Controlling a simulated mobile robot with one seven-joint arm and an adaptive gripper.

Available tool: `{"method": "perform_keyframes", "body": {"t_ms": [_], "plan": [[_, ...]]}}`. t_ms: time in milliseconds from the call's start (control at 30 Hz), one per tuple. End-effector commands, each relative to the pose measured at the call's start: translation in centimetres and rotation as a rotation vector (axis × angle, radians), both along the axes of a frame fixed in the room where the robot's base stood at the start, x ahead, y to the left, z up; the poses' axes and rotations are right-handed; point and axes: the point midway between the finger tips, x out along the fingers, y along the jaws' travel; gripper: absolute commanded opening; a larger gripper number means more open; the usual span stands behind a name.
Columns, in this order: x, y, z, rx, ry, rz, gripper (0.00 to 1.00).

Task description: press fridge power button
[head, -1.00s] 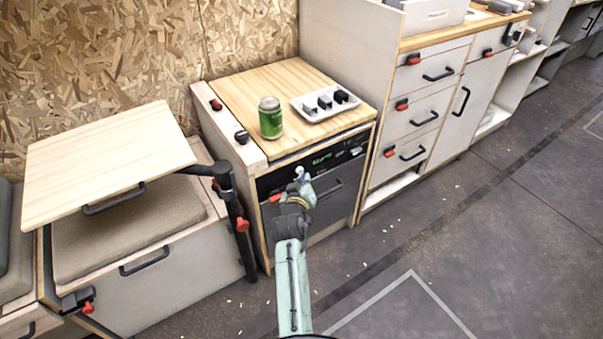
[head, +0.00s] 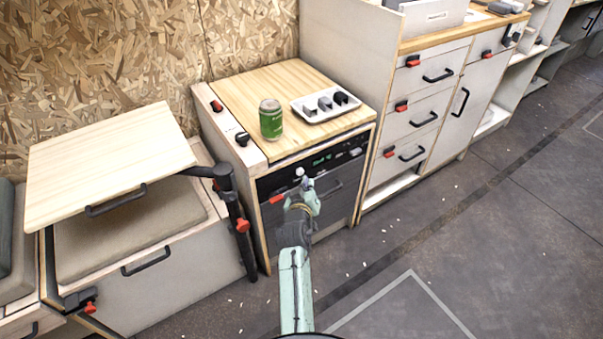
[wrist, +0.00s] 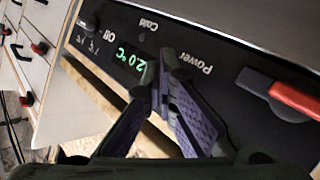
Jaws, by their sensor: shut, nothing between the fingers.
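The fridge (head: 335,195) is a dark-fronted unit under a wooden top. Its black control panel (head: 313,163) has a green lit display, which reads about 2.0 °C in the wrist view (wrist: 132,68). The panel carries the labels "Power" (wrist: 194,63), "Cold" and "Off"; it is upside down in the wrist view. My gripper (wrist: 160,80) is shut and empty, its fingertips close to the panel between the display and the "Power" label. I cannot tell whether they touch it. No button shows clearly beside the label; the fingers may hide it. In the head view my gripper (head: 304,180) is in front of the fridge.
A red and black latch (wrist: 287,97) sits on the panel beside the "Power" label. A green can (head: 271,120) and a white tray (head: 312,115) stand on the fridge top. A folding table (head: 110,165) is at the left, and drawers (head: 412,115) are at the right.

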Motion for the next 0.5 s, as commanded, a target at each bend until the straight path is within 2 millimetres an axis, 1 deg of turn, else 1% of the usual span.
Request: {"method": "perform_keyframes", "body": {"t_ms": [100, 500], "plan": [[-1.1, -0.9, 0.2, 0.001, 0.004, -0.004, 0.00], [-4.1, -3.0, 0.2, 0.002, 0.002, -0.001, 0.00]]}}
